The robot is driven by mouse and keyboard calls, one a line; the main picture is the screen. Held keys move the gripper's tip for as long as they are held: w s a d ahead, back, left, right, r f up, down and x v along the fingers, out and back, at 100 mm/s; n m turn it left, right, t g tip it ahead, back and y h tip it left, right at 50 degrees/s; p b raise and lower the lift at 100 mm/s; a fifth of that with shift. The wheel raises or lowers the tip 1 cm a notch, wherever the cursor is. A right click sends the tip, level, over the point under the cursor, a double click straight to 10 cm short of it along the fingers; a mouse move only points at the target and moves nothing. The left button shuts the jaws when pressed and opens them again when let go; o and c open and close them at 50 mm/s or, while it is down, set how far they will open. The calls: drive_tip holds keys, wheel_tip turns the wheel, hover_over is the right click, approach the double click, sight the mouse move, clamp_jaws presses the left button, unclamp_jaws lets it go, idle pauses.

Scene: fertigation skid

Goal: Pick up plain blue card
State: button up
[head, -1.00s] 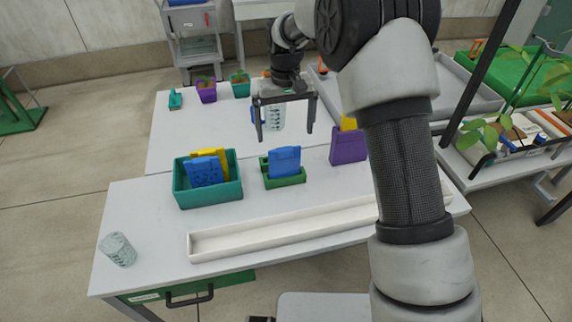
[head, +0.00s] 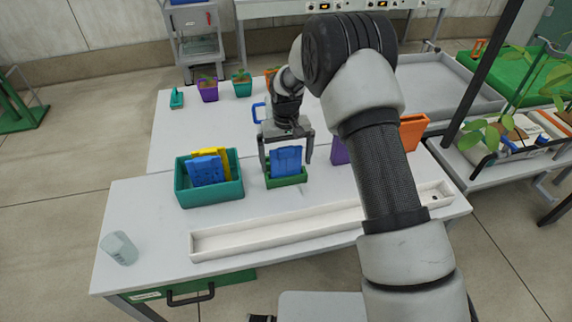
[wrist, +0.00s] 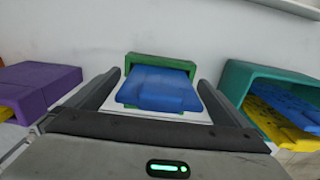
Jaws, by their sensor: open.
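A plain-looking blue card (head: 286,159) stands in a small green holder (head: 286,183) on the white table. My gripper (head: 286,162) is open above the holder, one finger to each side of the card. In the wrist view the blue card (wrist: 160,90) lies between the two open fingers, with gaps on both sides, and the green holder (wrist: 160,62) shows around it. Another blue card (head: 206,171), which looks patterned, stands in a teal bin (head: 210,193) to the left, in front of a yellow card (head: 222,158).
A long white tray (head: 300,228) lies in front of the holder, and a clear cup (head: 119,248) stands at the left. A purple holder (head: 340,150) is close on the right, partly behind my arm. Small potted plants (head: 208,90) stand at the back.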

drive_tip(key=c, duration=1.1)
